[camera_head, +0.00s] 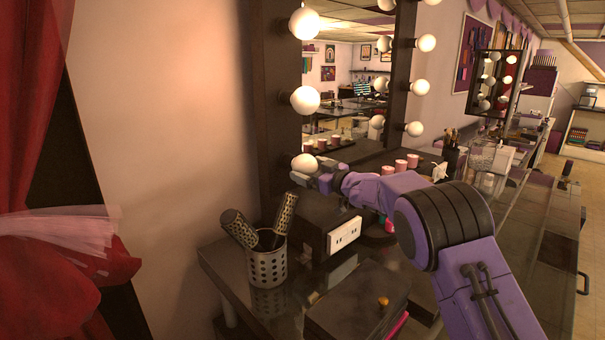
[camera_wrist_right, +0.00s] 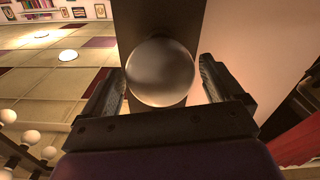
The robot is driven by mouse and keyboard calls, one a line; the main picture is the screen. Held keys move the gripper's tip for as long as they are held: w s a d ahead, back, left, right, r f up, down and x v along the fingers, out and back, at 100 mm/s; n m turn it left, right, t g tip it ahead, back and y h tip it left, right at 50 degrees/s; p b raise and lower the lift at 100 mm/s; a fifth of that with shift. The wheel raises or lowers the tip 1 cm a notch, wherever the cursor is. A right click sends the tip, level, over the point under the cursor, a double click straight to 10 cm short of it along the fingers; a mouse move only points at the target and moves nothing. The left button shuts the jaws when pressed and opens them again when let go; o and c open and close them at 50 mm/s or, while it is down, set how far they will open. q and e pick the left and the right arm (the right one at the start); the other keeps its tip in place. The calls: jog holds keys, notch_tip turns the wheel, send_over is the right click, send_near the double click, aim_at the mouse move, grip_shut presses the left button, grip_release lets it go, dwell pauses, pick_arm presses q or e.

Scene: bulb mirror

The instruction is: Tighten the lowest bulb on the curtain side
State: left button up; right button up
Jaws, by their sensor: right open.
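The lowest bulb on the curtain side (camera_head: 304,162) sits at the bottom of the mirror frame's left post, looking duller than the bulbs above it. It also shows in the wrist view as a grey round bulb (camera_wrist_right: 160,72) against the dark post. My right gripper (camera_head: 313,175) is at this bulb, coming from the right and front. Its two fingers are apart, one on each side of the bulb in the wrist view. Dark gaps show beside the bulb there, and I cannot tell whether either finger touches it. The bulb's base is hidden. My left gripper is not in view.
The red curtain (camera_head: 40,110) hangs at the left. A perforated metal cup (camera_head: 266,268) with brushes stands below the gripper, beside a dark box with a white outlet plate (camera_head: 343,235). More bulbs (camera_head: 305,99) line the mirror frame.

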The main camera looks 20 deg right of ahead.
jog(key=shift+n+b, duration=0.35)
jog(key=shift+n, duration=0.35)
jog(key=shift+f+n+b, duration=0.15)
jog(key=shift+n+b, duration=1.5)
jog(key=shift+n, duration=0.15)
jog(key=shift+r+n+b, duration=0.2)
jog(key=shift+n+b, duration=0.1)
jog(key=shift+n, duration=0.2)
jog(key=shift+d, duration=0.1)
jog(key=shift+c, duration=0.2)
jog(key=c, duration=0.9)
jog(key=shift+r+m+p, duration=0.2)
jog(key=shift+m+p, duration=0.4)
jog(key=shift+p, duration=0.6)
jog(key=shift+c, duration=0.2)
jog(key=shift+m+p, duration=1.5)
jog(key=shift+p, duration=1.2)
jog(key=shift+f+m+p, duration=0.1)
jog(key=shift+m+p, duration=0.4)
jog(key=shift+p, duration=0.1)
